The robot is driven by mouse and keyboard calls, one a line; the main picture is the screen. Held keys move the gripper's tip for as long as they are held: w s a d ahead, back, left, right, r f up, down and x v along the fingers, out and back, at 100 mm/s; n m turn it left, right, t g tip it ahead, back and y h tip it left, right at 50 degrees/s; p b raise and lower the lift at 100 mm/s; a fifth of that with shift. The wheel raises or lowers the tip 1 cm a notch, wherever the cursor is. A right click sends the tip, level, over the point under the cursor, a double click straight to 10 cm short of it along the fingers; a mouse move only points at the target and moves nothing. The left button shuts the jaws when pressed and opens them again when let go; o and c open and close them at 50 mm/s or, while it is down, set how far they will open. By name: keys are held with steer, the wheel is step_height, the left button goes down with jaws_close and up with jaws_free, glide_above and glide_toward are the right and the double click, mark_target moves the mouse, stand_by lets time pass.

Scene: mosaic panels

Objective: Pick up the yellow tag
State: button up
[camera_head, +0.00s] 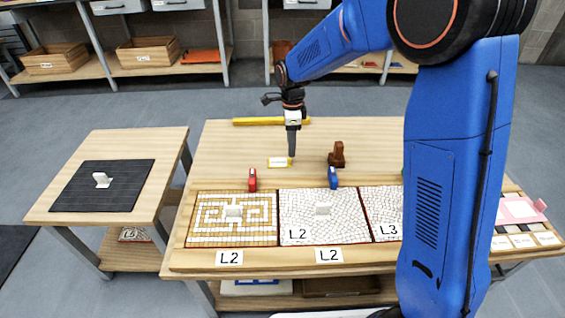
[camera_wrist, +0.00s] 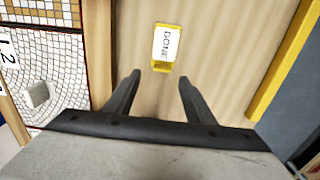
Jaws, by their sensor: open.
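The yellow tag (camera_wrist: 163,48) lies flat on the wooden table, with a white label reading "DONE" on it. In the wrist view it is just beyond my gripper's fingertips, between their lines. In the head view the tag (camera_head: 280,162) is on the table behind the red and blue clips. My gripper (camera_wrist: 157,78) is open and empty. In the head view my gripper (camera_head: 291,155) points down right by the tag; I cannot tell its exact height above the table.
Mosaic panels (camera_head: 262,240) line the table's front, marked L2 and L3. A red clip (camera_head: 252,180), a blue clip (camera_head: 333,177) and a brown wooden object (camera_head: 337,155) stand behind them. A yellow bar (camera_head: 257,121) lies along the back edge. A side table (camera_head: 110,145) stands left.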

mark_target(280, 160)
steer(key=shift+w+f, duration=0.15)
steer(key=shift+f, duration=1.45)
steer(key=shift+w+f, duration=0.1)
steer(key=shift+f, duration=1.45)
steer(key=c, duration=1.1)
